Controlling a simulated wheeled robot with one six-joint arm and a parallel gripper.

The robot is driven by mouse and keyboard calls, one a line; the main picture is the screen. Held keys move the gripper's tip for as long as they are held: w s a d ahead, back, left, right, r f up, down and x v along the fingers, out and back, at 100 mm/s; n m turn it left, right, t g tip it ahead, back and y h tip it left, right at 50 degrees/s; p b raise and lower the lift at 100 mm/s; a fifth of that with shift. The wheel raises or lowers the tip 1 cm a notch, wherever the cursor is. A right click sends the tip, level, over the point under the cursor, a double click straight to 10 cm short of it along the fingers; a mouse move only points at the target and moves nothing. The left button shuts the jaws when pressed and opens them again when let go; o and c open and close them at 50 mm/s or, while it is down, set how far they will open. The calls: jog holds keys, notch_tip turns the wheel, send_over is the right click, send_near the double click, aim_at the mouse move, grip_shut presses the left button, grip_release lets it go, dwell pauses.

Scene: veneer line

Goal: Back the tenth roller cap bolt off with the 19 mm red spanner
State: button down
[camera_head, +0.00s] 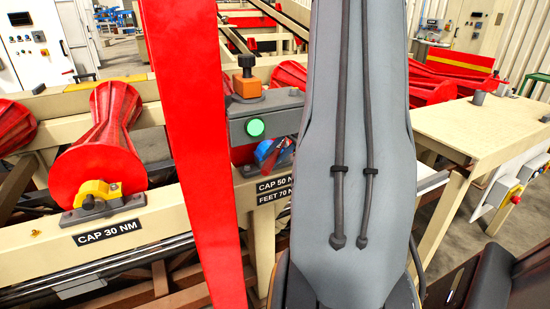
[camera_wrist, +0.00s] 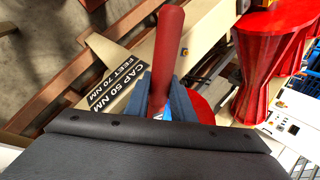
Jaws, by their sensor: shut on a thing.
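In the wrist view, the red spanner (camera_wrist: 168,40) stands out from between the blue fingers of my gripper (camera_wrist: 163,100), which is shut on it. Only one length of the spanner shows; its other end is hidden by the fingers and dark wrist. In the head view, my gripper (camera_head: 272,153) is partly hidden behind my grey arm, beside a grey housing (camera_head: 262,110) with a green light. A label (camera_head: 275,189) reading CAP 50 NM and FEET 70 NM is just below. I cannot make out the tenth cap bolt or whether the spanner touches one.
A red roller (camera_head: 97,165) sits in a yellow cap (camera_head: 97,192) above a CAP 30 NM label (camera_head: 107,232). A tall red bar (camera_head: 200,150) crosses the head view close up; I cannot tell its source. A cream table (camera_head: 490,130) stands at right.

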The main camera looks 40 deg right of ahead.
jog(key=shift+w+a+m+h, duration=0.25)
jog(key=shift+w+m+h, duration=0.05)
jog(key=shift+w+m, duration=0.15)
jog(key=shift+r, duration=0.1)
